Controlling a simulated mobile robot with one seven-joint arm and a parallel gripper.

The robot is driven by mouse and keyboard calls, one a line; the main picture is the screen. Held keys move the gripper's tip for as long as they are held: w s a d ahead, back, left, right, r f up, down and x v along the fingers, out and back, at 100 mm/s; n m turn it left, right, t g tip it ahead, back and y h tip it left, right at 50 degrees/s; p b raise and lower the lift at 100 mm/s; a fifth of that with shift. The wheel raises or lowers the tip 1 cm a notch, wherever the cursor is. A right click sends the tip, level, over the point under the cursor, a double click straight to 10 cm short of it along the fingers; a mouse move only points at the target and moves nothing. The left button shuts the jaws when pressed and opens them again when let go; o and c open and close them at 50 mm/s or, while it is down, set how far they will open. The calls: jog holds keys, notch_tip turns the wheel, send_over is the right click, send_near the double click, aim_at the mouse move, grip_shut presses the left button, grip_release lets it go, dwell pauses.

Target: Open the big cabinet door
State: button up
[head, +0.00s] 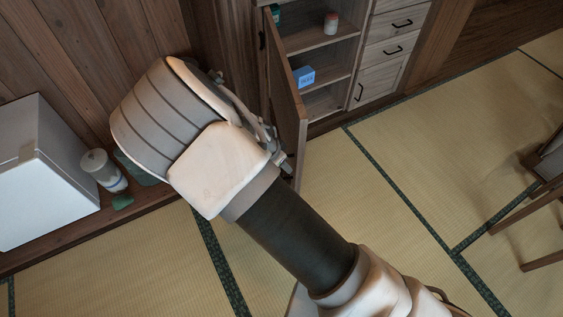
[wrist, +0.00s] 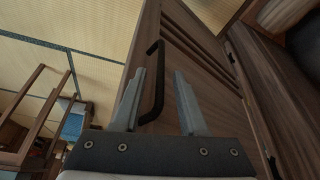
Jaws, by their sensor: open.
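The big cabinet door (head: 284,100) stands swung out from the cabinet (head: 316,60), and shelves show behind it. In the wrist view the door (wrist: 190,55) fills the middle, with its black bar handle (wrist: 159,82) upright on its face. My gripper (wrist: 160,72) is open, its two grey fingers pointing at the door, with the handle showing between them. I cannot tell whether either finger touches the handle or door. In the head view my gripper (head: 284,163) is at the door's outer side, partly hidden by my arm.
Drawers (head: 385,50) stand right of the opening. A white box (head: 42,165) and a bottle (head: 103,170) are at left. A wooden chair (head: 540,190) is at right. The tatami floor (head: 390,150) between is clear.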

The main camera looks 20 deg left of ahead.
jog(key=p+v, duration=0.5)
jog(key=v, duration=1.2)
jog(key=shift+r, duration=0.15)
jog(key=d+r+n+g+y+p, duration=0.2)
jog(key=d+r+y+p, duration=0.3)
jog(key=d+r, duration=1.7)
jog(key=s+d+r+n+t+h+p, duration=0.1)
jog(key=s+d+r+p, duration=0.1)
jog(key=s+d+r, duration=0.2)
jog(key=s+d+r+n+t+h+p, duration=0.2)
jog(key=s+d+r, duration=0.2)
jog(key=d+r, duration=0.3)
notch_tip(320, 180, up, 3)
jog(key=shift+s+d+f+p, duration=0.1)
jog(key=shift+s+d+p, duration=0.15)
jog(key=shift+d+p, duration=0.1)
